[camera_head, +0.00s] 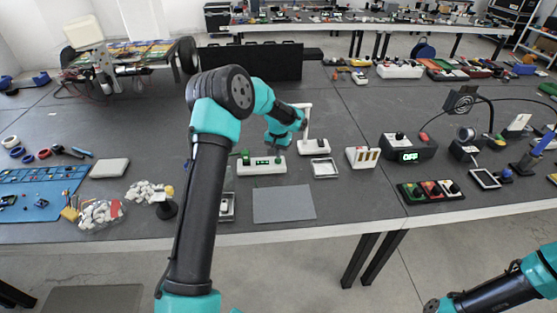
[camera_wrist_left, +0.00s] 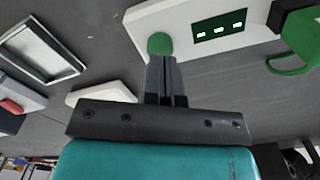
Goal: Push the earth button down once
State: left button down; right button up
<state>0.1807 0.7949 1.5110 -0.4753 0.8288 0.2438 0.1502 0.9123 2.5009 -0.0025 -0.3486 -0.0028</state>
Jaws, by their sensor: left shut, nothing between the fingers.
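A white box (camera_head: 262,168) with a small green-lit display (camera_head: 266,162) stands on the dark table, right of my left arm. In the left wrist view the box (camera_wrist_left: 180,15) has a round green button (camera_wrist_left: 160,43) at one end and a green part with a black top (camera_wrist_left: 300,35) at the other. My left gripper (camera_head: 279,149) points down over the right end of the box. In the wrist view its shut, empty fingers (camera_wrist_left: 166,62) overlap the green button's edge. I cannot tell whether they touch it. My right gripper is outside the views.
A silver tray (camera_head: 324,168) and a white stand (camera_head: 315,145) are close to the box's right. A grey mat (camera_head: 284,204) lies in front. A black device reading OFF (camera_head: 409,156) stands farther right. Small parts lie at left.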

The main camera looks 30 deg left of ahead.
pick_arm(q)
jog(key=shift+f, duration=0.15)
dwell(0.5)
jog(key=shift+f, duration=1.1)
dwell(0.4)
jog(key=shift+r, duration=1.35)
jog(key=shift+r, duration=0.1)
